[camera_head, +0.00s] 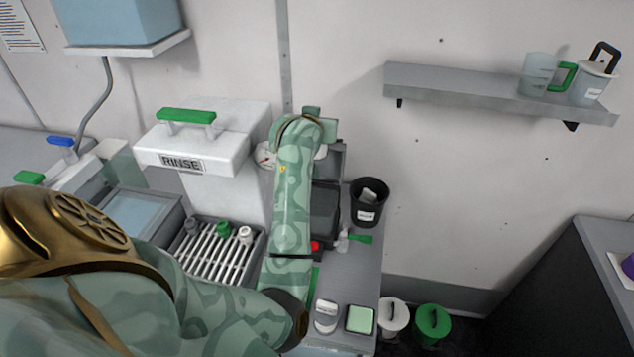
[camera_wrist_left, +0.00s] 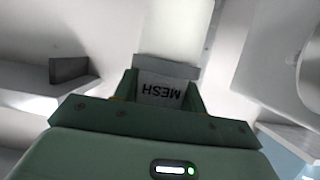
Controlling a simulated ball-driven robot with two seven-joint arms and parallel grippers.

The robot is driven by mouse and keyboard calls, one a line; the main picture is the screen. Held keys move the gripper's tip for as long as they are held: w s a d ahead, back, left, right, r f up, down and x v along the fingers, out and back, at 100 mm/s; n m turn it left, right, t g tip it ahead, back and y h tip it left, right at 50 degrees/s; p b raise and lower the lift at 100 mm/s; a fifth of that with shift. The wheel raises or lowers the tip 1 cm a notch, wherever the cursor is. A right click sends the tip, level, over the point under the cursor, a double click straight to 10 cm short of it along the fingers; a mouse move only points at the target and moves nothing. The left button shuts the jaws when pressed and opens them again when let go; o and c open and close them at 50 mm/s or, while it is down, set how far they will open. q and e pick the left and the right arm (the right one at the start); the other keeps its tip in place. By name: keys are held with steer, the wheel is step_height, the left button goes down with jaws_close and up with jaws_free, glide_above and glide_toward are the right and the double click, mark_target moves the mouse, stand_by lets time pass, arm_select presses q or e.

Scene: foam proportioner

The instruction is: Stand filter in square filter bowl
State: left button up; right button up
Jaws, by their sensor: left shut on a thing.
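I cannot identify the square filter bowl for certain; a square pale-green dish (camera_head: 360,320) sits at the counter's front right. My right gripper is not in view.
A white RINSE box (camera_head: 200,140) and a slatted rack (camera_head: 208,250) are left of my arm. A black unit (camera_head: 325,213), black bin (camera_head: 369,203) and labelled cup (camera_head: 326,316) are at right. A wall shelf (camera_head: 470,88) holds jugs.

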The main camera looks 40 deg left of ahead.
arm_select(q)
steer(key=b, duration=0.4)
glide_above(320, 189)
steer(key=s+d, duration=0.2)
steer(key=s, duration=0.1)
step_height(320, 189, down, 17)
steer(key=shift+a+f+b, duration=0.2)
steer(key=shift+f+b, duration=0.55)
steer(key=shift+f, duration=2.05)
steer(key=shift+f, duration=0.1)
steer(key=shift+f, duration=0.15)
steer(key=o, duration=1)
steer(key=shift+f, duration=0.1)
